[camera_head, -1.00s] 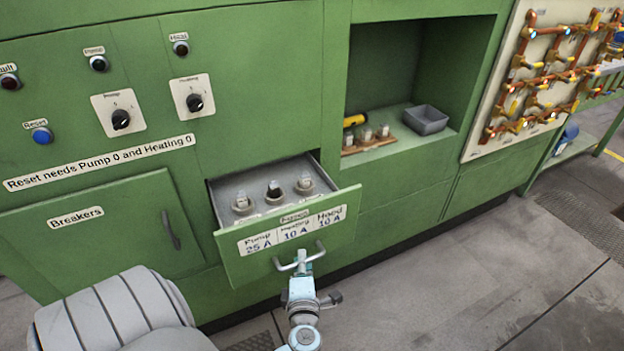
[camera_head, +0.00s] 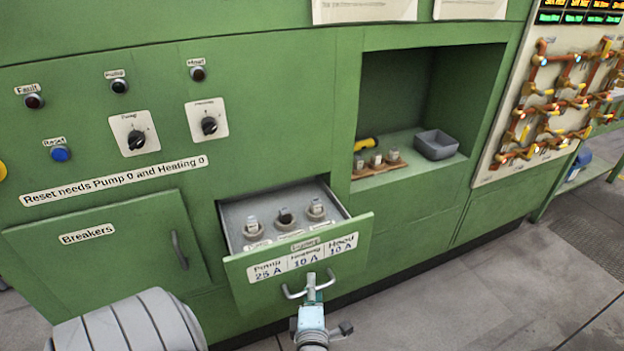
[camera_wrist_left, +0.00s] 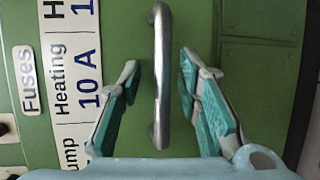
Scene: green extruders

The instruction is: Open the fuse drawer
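The fuse drawer (camera_head: 256,297) stands pulled out of the green cabinet, its inside showing three fuse holders (camera_head: 285,218). Its front is labelled Fuses, with Pump 25 A, Heating 10 A and Hood 10 A. A metal bar handle (camera_head: 292,294) is on the drawer front. My left gripper (camera_head: 311,284) is at the handle. In the left wrist view, the handle (camera_wrist_left: 160,75) lies between the two spread fingers of the left gripper (camera_wrist_left: 159,68), with a gap on each side. My right gripper is not in view.
The Breakers door (camera_head: 110,240) is shut, left of the drawer. Knobs and buttons are above it. An open niche (camera_head: 430,170) at the right holds a grey bin (camera_head: 436,145) and a wooden fuse rack (camera_head: 380,168).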

